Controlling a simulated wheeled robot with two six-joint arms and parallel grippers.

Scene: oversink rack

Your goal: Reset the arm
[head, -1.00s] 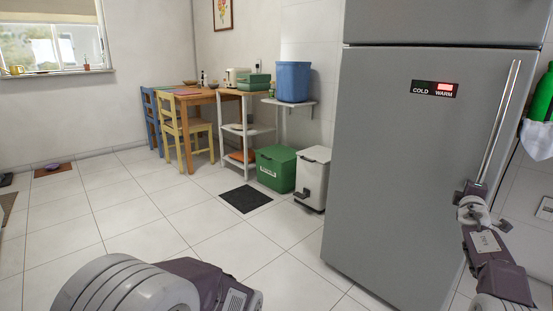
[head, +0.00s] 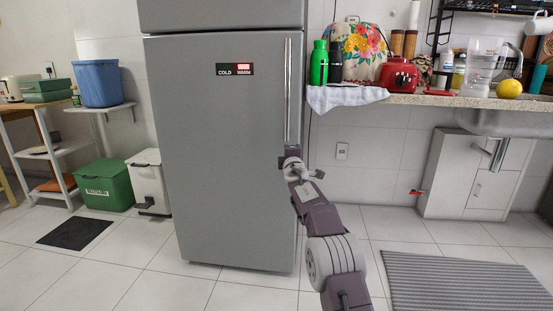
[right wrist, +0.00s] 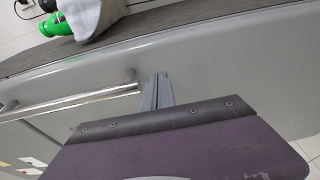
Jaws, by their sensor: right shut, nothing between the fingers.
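My right arm reaches up to the grey fridge (head: 222,150) in the head view. My right gripper (head: 291,160) is at the lower end of the fridge's long vertical handle (head: 288,90). In the right wrist view the gripper's fingers (right wrist: 160,88) are shut together with nothing between them. The handle (right wrist: 80,102) lies to their left there, close to the fingertips; I cannot tell whether they touch. The fridge door looks closed. My left gripper is not in view.
A counter (head: 420,100) with bottles, a red appliance (head: 397,76) and a draped cloth (head: 340,97) stands right of the fridge. Bins (head: 104,187) stand left. A striped mat (head: 455,282) lies on the floor at right.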

